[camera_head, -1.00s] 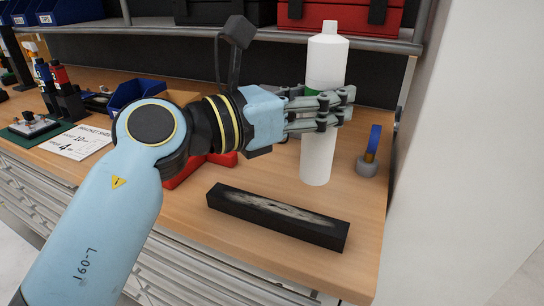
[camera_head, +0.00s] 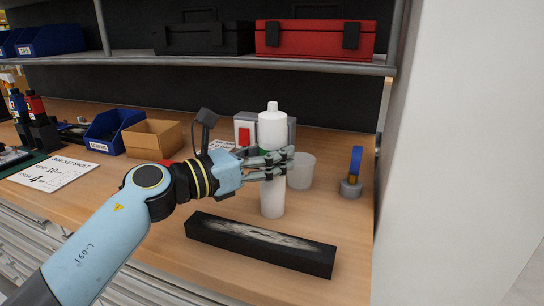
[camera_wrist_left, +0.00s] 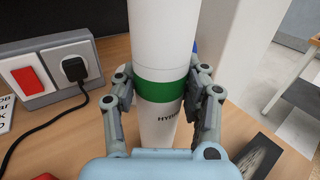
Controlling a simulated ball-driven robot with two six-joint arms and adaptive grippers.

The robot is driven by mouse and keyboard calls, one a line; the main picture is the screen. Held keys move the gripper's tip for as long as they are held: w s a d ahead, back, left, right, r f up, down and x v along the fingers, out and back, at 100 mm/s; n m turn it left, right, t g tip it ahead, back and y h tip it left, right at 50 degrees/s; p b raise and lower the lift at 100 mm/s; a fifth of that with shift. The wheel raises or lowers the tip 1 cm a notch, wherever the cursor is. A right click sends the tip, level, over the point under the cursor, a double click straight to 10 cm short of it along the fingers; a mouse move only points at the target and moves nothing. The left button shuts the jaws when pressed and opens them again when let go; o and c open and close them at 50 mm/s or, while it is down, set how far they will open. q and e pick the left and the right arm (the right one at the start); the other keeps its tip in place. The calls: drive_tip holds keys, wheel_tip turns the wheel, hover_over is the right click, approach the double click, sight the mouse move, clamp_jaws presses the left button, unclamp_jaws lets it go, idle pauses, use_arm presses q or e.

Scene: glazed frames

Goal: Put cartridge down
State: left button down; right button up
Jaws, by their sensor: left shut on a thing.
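The cartridge (camera_head: 272,199) is a white cylinder with a narrow nozzle and a green band. It stands upright above the wooden bench (camera_head: 330,210), behind a long black box. My left gripper (camera_head: 275,163) is shut around its middle, with fingers on both sides. In the left wrist view the cartridge (camera_wrist_left: 162,40) runs between the two fingers (camera_wrist_left: 165,105), and part of its dark lettering shows below the green band. I cannot tell for certain whether its base touches the bench. My right gripper is not in view.
The long black box (camera_head: 258,246) lies close in front. A cardboard bin (camera_head: 153,138) and blue bin (camera_head: 110,131) stand left. A socket panel (camera_wrist_left: 58,73) is behind. A shelf (camera_head: 230,66) overhangs.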

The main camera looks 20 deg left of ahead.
use_arm(q)
drive_tip(key=shift+r, duration=0.1)
drive_tip(key=c, duration=0.7)
unclamp_jaws()
drive_tip(key=b+v, duration=0.2)
drive_tip(key=v, duration=0.8)
drive_tip(key=shift+s+a, duration=0.2)
drive_tip(key=shift+s, duration=0.15)
drive_tip(key=shift+s+a+b, duration=0.4)
drive_tip(key=shift+s, duration=0.1)
